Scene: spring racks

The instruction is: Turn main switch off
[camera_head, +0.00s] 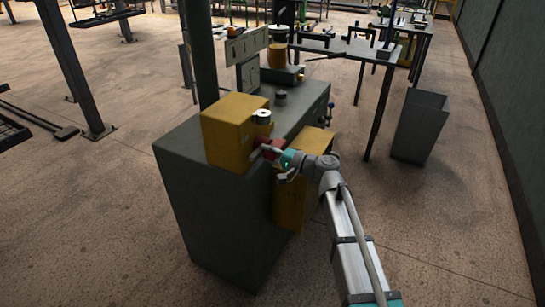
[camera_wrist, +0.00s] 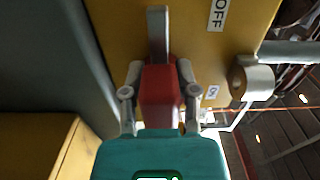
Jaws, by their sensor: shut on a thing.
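The main switch has a red handle (camera_wrist: 160,96) on the front of a yellow box (camera_head: 230,130). In the wrist view a grey bar stands beyond the red part. My gripper (camera_wrist: 157,80) has one finger on each side of the red handle and is shut on it. The yellow face carries an OFF label (camera_wrist: 219,13) at the upper right and a smaller ON label (camera_wrist: 212,92) lower down. In the head view my gripper (camera_head: 270,152) reaches the box from the right and partly covers the red handle.
The yellow box sits on a dark grey cabinet (camera_head: 215,215). Another yellow box (camera_head: 291,205) is on the cabinet's side below my gripper. A white roll (camera_head: 262,117) sits by the switch box. A grey bin (camera_head: 419,125) and a table (camera_head: 345,47) stand behind. Floor is clear at front left.

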